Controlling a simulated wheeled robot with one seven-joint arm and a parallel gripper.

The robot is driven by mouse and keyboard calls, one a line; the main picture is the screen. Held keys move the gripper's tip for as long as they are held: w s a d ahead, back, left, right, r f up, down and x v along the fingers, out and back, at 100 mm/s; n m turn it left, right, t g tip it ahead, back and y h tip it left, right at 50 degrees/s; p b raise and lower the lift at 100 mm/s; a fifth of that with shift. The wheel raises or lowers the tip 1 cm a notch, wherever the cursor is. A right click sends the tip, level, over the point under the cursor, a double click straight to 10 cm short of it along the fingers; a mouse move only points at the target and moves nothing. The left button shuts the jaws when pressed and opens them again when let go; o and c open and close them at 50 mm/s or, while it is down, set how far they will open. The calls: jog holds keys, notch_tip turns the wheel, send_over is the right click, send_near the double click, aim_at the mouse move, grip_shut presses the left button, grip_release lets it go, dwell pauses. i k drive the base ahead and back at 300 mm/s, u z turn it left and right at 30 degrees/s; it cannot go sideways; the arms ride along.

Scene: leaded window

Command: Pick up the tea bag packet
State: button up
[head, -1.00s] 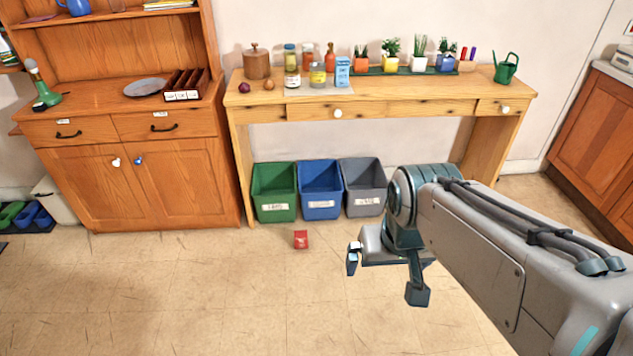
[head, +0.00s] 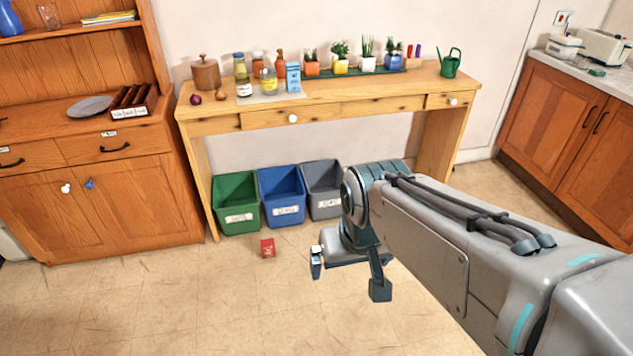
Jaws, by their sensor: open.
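The tea bag packet looks to be the small red packet (head: 268,248) on the tiled floor, in front of the blue bin. It has a pale mark on its face, too small to read. My gripper (head: 348,284) is to the right of the packet and nearer to me in the head view. Its two fingers are spread wide apart, with nothing between them. The gripper and the packet are apart, and the packet is in full view.
Green (head: 236,203), blue (head: 282,197) and grey (head: 323,189) bins stand under the wooden table (head: 370,94), behind the packet. A wooden dresser (head: 130,200) stands at left, cabinets (head: 555,120) at right. The floor (head: 200,310) in front is clear.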

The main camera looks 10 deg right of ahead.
aim_at(268, 251)
jog(key=u, duration=0.9)
jog(key=i, duration=2.25)
jog(key=z, duration=2.55)
